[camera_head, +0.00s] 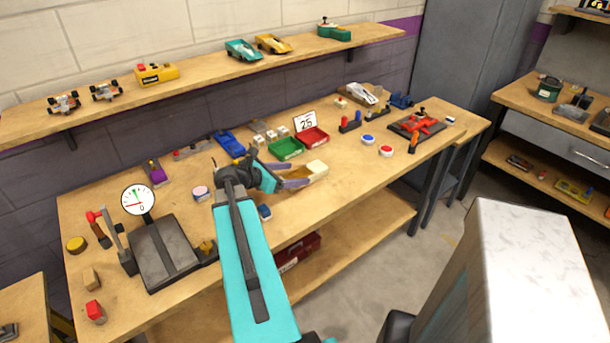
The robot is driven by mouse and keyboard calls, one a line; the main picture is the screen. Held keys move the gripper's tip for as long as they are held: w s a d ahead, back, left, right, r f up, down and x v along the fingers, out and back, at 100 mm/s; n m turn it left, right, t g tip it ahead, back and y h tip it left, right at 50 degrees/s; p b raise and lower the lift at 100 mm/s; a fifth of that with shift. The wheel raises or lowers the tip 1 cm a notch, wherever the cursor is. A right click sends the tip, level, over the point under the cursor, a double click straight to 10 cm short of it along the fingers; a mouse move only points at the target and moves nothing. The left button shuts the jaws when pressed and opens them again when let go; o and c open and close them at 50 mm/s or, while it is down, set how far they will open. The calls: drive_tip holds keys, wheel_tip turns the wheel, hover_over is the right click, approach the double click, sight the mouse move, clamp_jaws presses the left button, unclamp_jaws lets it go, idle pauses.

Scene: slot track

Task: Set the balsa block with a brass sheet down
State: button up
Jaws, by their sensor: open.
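My gripper (288,175) is over the middle of the workbench, its two fingers spread apart and pointing right. A pale cream block (317,168) with a tan-gold part (296,182) on its near left side lies just past and partly between the fingertips. It looks like the balsa block with the brass sheet. It appears to rest on the bench near the front edge; whether a finger touches it I cannot tell. My gripper hides part of its left end.
A green tray (285,149) and red tray (312,137) sit behind the block, by a "25" card (304,121). A dial gauge (138,199) and dark plate (163,254) stand left. A small tan block (91,278) lies front left. Bare bench (350,180) extends right.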

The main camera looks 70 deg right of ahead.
sight(302, 173)
drive_tip(key=shift+s+d+f, duration=0.2)
drive_tip(key=shift+s+d, duration=0.05)
drive_tip(key=shift+d, duration=0.1)
drive_tip(key=shift+p+x, duration=0.85)
drive_tip(key=shift+x, duration=1.75)
drive_tip(key=shift+f, duration=0.2)
drive_tip(key=c, duration=1.3)
drive_tip(key=shift+o, duration=0.2)
drive_tip(key=shift+w+r, duration=0.1)
drive_tip(key=shift+r, duration=0.1)
